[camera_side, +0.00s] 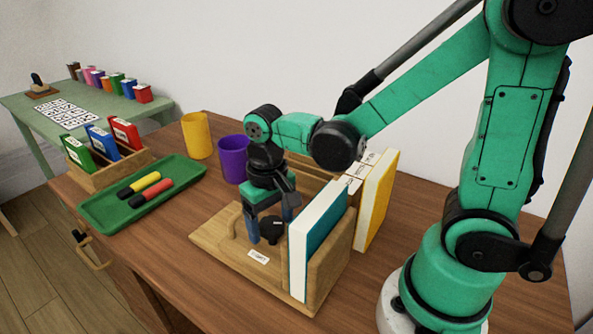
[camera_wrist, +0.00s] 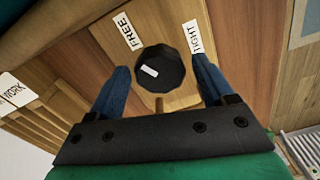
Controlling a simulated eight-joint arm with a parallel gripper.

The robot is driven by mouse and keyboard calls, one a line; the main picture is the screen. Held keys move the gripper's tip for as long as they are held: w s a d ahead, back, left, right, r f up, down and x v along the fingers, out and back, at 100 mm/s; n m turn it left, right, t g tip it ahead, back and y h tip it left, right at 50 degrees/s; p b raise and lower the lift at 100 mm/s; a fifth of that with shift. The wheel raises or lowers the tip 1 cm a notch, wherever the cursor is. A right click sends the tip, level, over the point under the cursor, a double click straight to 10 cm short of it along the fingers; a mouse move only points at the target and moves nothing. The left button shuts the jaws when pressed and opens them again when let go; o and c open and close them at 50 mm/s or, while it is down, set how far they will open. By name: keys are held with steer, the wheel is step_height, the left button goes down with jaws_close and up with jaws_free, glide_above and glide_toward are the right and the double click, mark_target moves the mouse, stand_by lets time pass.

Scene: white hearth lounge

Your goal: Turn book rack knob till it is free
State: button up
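The book rack (camera_side: 222,240) is a wooden stand on the brown table, with a teal-covered book (camera_side: 322,236) in its upright part. The black round knob (camera_side: 273,229) sits on its base; the wrist view shows the knob (camera_wrist: 166,80) from above, with a white mark left of its centre. A FREE label (camera_wrist: 128,31) lies up-left of it and a TIGHT label (camera_wrist: 194,37) up-right. My gripper (camera_side: 270,226) is above the base, its blue fingers apart on either side of the knob. In the wrist view a gap shows at each finger.
A yellow book (camera_side: 378,200) stands behind the rack. Purple (camera_side: 233,160) and yellow (camera_side: 196,136) cups stand behind my gripper. A green tray (camera_side: 105,213) with two markers and a wooden box of coloured books (camera_side: 112,173) are at left.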

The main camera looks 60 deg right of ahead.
mark_target(271, 222)
steer(key=shift+o, duration=0.2)
steer(key=shift+r, duration=2.8)
steer(key=t, duration=0.1)
steer(key=d+r+n+t, duration=0.1)
steer(key=t, duration=0.1)
steer(key=shift+s, duration=0.2)
steer(key=n+t, duration=0.1)
steer(key=t, duration=0.1)
steer(key=d+r+t, duration=0.1)
steer(key=t, duration=0.1)
steer(key=shift+w+n, duration=0.1)
steer(key=shift+n, duration=0.3)
